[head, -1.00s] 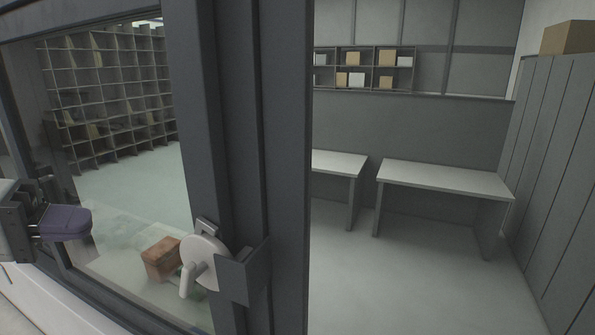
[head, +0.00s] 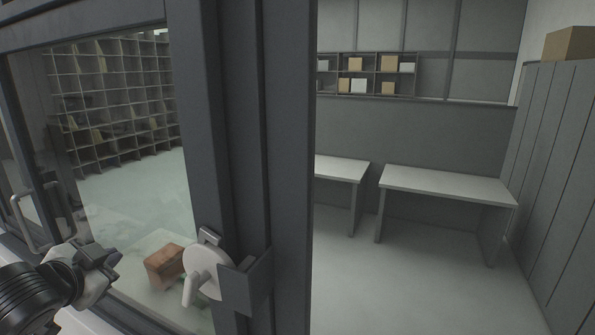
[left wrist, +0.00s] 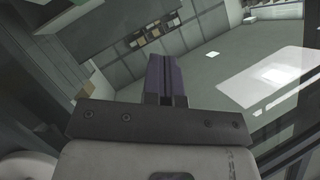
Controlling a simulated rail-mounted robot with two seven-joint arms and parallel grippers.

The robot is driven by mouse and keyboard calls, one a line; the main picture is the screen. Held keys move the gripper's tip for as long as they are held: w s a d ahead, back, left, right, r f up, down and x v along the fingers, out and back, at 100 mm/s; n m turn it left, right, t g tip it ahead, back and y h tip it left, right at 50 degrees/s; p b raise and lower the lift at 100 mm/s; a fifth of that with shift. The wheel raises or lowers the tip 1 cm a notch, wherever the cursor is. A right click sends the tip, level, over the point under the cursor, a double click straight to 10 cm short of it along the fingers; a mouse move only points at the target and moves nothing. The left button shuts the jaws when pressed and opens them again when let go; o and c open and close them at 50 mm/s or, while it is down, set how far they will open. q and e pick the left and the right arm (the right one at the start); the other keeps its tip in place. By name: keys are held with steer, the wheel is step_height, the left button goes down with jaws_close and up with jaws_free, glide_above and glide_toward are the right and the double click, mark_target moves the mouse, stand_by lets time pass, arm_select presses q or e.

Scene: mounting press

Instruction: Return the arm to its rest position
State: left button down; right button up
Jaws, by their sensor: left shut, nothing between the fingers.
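My left gripper (head: 112,262) is at the lower left of the head view, in front of the glass pane and left of the white latch handle. In the left wrist view its purple fingers (left wrist: 166,80) are together with nothing between them. The white round latch with a lever (head: 205,272) sits on the dark window frame (head: 283,150); the gripper is apart from it. My right gripper is in neither view.
A metal pull handle (head: 38,222) is on the frame at the far left, close to my left arm. A brown box (head: 164,266) shows through the glass. Beyond the frame are white tables (head: 447,185), grey lockers (head: 558,180) and open floor.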

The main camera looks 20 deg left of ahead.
arm_select(q)
steer(key=shift+g+y, duration=0.3)
steer(key=shift+g, duration=0.4)
steer(key=d+f, duration=0.2)
steer(key=f, duration=0.2)
steer(key=d+f+p, duration=0.1)
steer(key=f, duration=0.3)
steer(key=d+f, duration=0.2)
steer(key=f, duration=0.2)
steer(key=shift+s+d+p, duration=0.3)
steer(key=shift+d, duration=0.05)
steer(key=s+d+f+g+h+p, duration=0.1)
steer(key=s+d+f, duration=0.25)
steer(key=f, duration=0.25)
steer(key=s+d+f+g+h+p, duration=0.1)
steer(key=s+d+f, duration=0.2)
steer(key=d+f, duration=0.25)
steer(key=s+d+f+n+g+h+p, duration=0.1)
steer(key=s+d+f+g, duration=0.2)
steer(key=s, duration=0.6)
steer(key=s+d+f+n+g+h+p, duration=0.1)
steer(key=s+d+f+g+h+p, duration=0.1)
steer(key=s+d+f, duration=0.5)
step_height(320, 180, down, 3)
steer(key=shift+s+f+g, duration=0.1)
steer(key=shift+s+g, duration=0.6)
steer(key=shift+s, duration=0.3)
steer(key=c, duration=1.8)
jaws_free()
